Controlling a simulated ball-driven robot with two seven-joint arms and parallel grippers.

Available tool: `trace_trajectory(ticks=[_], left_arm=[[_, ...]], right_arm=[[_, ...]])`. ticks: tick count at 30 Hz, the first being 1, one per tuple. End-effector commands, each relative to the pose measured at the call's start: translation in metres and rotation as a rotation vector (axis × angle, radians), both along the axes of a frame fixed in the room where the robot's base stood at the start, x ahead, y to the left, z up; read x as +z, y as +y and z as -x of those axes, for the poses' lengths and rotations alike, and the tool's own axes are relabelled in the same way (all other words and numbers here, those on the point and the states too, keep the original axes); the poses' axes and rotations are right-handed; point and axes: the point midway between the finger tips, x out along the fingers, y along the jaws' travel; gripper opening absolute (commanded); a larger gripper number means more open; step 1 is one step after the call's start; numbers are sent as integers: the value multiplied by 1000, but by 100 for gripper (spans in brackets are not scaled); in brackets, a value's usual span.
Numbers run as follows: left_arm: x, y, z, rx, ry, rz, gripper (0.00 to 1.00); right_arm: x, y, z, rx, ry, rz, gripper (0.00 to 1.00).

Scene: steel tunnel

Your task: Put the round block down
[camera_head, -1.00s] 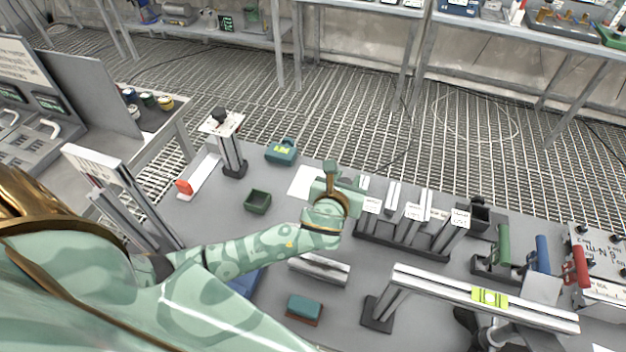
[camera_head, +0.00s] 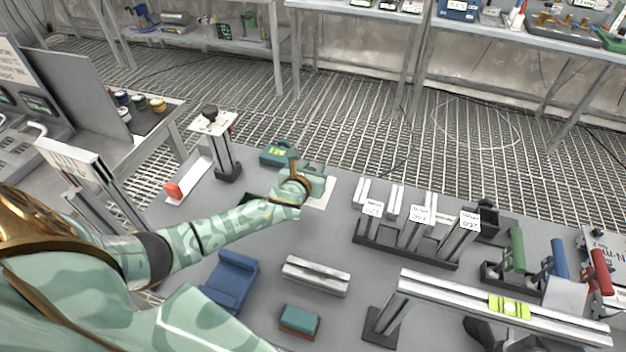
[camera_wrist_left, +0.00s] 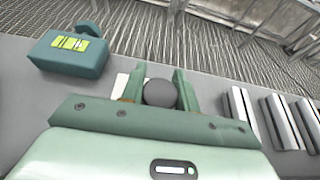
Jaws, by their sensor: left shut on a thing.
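My left gripper (camera_head: 312,176) is over the far edge of the grey table in the head view. In the left wrist view its two green fingers (camera_wrist_left: 160,88) are shut on a dark grey round block (camera_wrist_left: 160,93). In the head view the block is hidden by the hand. A white sheet (camera_head: 323,194) lies on the table beneath and beside the gripper; a bit of it shows behind the left finger in the wrist view. I cannot tell whether the block touches it. My right gripper is not clearly seen.
A teal box with a yellow label (camera_head: 274,156) stands just left of the gripper. A dark green bin (camera_head: 254,199) is partly behind my forearm. A rack of metal bars (camera_head: 405,236) stands to the right. A grey V-shaped block (camera_head: 316,276) lies nearer.

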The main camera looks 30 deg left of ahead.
Motion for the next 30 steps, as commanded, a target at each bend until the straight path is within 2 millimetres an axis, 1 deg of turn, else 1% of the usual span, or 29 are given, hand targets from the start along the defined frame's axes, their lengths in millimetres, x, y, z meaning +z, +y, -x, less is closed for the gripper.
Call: trace_trajectory(ticks=[1,3,4,6,12,15,16,17,18,26,28,30], left_arm=[[-15,0,0,0,3,0,3],[-29,0,1,0,6,1,3],[-33,0,1,1,5,0,3],[-36,0,0,0,4,0,3],[-32,0,0,0,1,-1,3],[-35,0,0,0,2,0,3],[-35,0,0,-1,2,-1,33],[-34,0,0,0,2,0,42],[-34,0,0,0,2,0,52],[-34,0,0,0,1,-1,52],[-30,0,0,0,1,0,52],[-27,-2,7,-1,2,0,52]], right_arm=[[-10,2,2,-1,5,-3,49],[-19,3,4,-1,11,-4,49],[-21,3,5,-1,12,-4,49],[-23,3,6,0,13,-4,49],[-20,2,4,0,11,-4,49],[-21,1,5,1,12,-2,49],[-22,1,5,1,12,-1,49],[-21,1,5,2,12,-1,49],[-21,0,5,2,12,0,49],[-21,-3,5,3,12,3,49],[-18,-3,4,3,10,4,49],[-14,-3,3,3,8,4,49]])
